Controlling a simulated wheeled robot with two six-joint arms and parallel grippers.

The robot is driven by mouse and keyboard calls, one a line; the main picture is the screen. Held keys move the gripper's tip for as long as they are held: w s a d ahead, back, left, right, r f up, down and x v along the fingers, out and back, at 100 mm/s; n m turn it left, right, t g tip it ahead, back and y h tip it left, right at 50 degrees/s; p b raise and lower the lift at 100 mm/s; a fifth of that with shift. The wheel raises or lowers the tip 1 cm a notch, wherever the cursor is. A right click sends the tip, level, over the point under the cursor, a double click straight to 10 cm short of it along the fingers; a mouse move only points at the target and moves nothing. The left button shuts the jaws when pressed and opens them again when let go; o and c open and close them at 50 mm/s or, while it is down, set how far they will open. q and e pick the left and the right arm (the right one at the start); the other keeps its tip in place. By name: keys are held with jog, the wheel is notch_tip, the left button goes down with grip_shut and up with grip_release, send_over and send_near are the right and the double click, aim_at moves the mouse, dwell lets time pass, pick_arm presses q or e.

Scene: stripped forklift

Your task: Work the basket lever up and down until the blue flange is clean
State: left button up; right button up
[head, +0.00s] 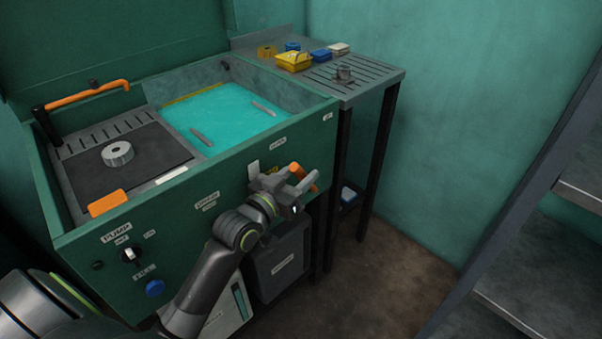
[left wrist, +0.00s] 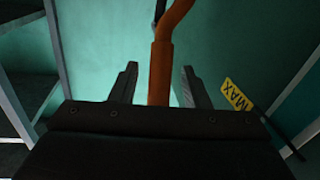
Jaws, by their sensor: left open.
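The orange lever (head: 304,177) sticks out at the right end of the green washer's front. My left gripper (head: 294,184) is at the lever with its fingers open. In the left wrist view, the orange lever (left wrist: 161,72) rises between the two separated fingertips (left wrist: 160,84), with gaps on both sides. I cannot make out a blue flange in the tank (head: 222,110). A small blue part (head: 292,47) sits on the side rack, but I cannot tell whether it is the flange. My right gripper is out of view.
Two grey bars show in the tank's turquoise liquid. A grey ring (head: 118,153) lies on the dark mat left of the tank. The slotted side rack (head: 374,80) holds a yellow tray (head: 294,61) and small parts. Shelving (head: 520,205) stands at right; the floor before it is clear.

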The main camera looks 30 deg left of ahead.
pick_arm(q)
jog(key=shift+w, duration=0.4)
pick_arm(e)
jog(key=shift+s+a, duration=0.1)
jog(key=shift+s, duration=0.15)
pick_arm(q)
grip_shut()
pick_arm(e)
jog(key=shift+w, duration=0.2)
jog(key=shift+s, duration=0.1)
